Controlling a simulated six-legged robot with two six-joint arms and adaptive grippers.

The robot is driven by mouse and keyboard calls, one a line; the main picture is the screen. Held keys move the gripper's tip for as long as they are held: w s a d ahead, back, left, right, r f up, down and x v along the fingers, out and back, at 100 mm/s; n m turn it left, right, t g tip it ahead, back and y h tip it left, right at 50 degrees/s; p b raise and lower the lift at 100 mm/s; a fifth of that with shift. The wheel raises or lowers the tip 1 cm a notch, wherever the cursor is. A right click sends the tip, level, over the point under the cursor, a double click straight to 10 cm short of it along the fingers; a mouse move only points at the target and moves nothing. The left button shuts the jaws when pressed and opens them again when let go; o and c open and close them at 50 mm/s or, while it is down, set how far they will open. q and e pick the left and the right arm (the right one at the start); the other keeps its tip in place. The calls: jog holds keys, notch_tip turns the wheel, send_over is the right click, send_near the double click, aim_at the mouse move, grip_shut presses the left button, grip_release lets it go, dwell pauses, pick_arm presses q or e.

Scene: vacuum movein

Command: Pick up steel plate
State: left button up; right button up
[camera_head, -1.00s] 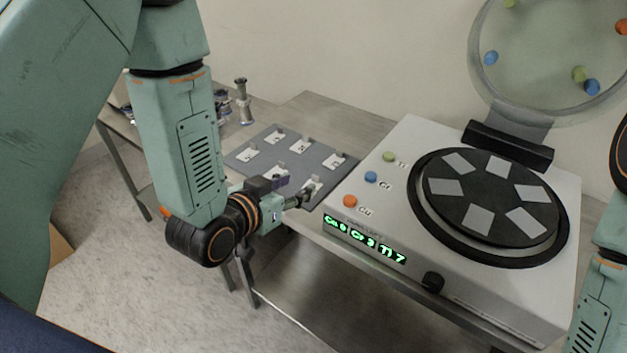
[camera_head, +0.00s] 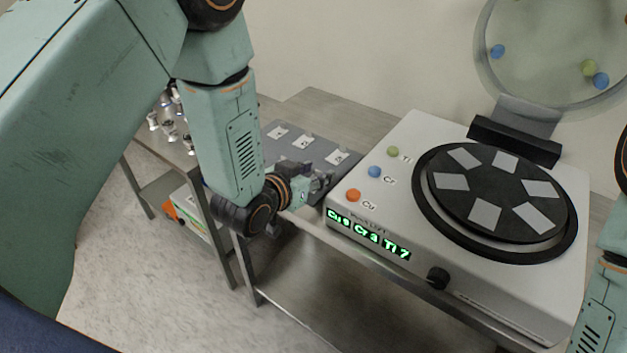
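A grey board (camera_head: 318,146) lies on the steel table left of the machine. It carries small labelled plates, and three show along its far side: a left plate (camera_head: 278,132), a middle plate (camera_head: 304,143) and a right plate (camera_head: 338,157). The near part of the board is hidden by my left arm. My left gripper (camera_head: 322,184) is low over the board's near right part, close to the machine's left side. Its fingers are small and partly hidden, so I cannot tell if they hold a plate. My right arm shows at the right edge; its gripper is out of view.
A white machine (camera_head: 400,215) has a round black disc (camera_head: 497,195) with several grey squares, coloured buttons and a green display. Its round glass lid (camera_head: 535,50) stands open behind. Metal fittings (camera_head: 168,125) stand on the table at the left.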

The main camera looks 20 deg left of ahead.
pick_arm(q)
jog(key=shift+d, duration=0.2)
jog(key=c, duration=0.4)
jog(key=shift+a, duration=0.15)
grip_shut()
